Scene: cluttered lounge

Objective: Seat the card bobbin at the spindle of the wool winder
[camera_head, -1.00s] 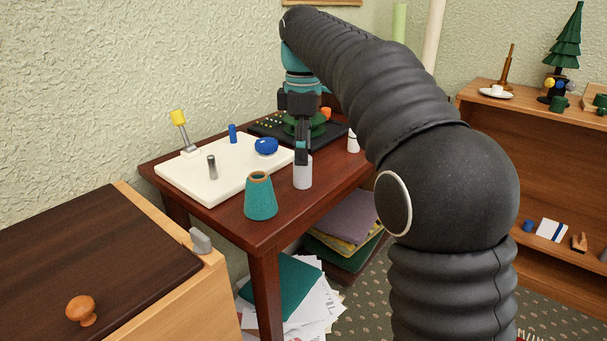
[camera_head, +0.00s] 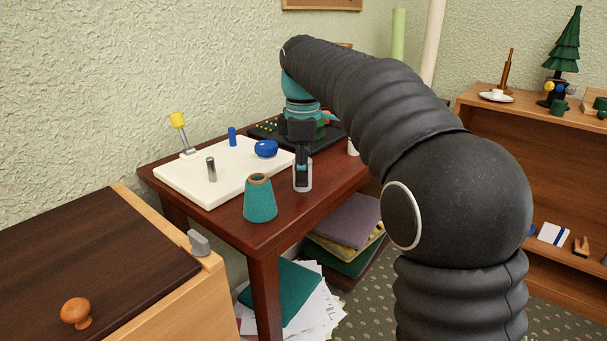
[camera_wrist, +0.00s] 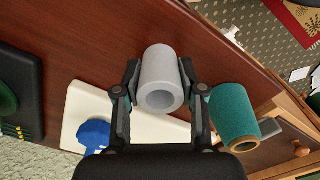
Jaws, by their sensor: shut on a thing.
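The card bobbin (camera_head: 303,187) is a pale grey hollow tube standing on the dark red table, right of the wool winder. My gripper (camera_head: 302,174) reaches down over it. In the wrist view the bobbin (camera_wrist: 160,62) sits between the two fingers of my gripper (camera_wrist: 160,82), with its open end facing the camera. The wool winder has a white base board (camera_head: 222,188), a grey metal spindle (camera_head: 211,169), a blue knob (camera_head: 266,148), a blue peg (camera_head: 232,136) and a yellow-topped lever (camera_head: 178,120). The spindle is bare; I cannot make it out in the wrist view.
A teal yarn cone (camera_head: 260,200) stands in front of the board, close left of the bobbin; it is near the right finger in the wrist view (camera_wrist: 234,112). A black tray (camera_head: 262,130) lies behind. A wooden cabinet (camera_head: 90,250) stands at left. The front right tabletop is clear.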

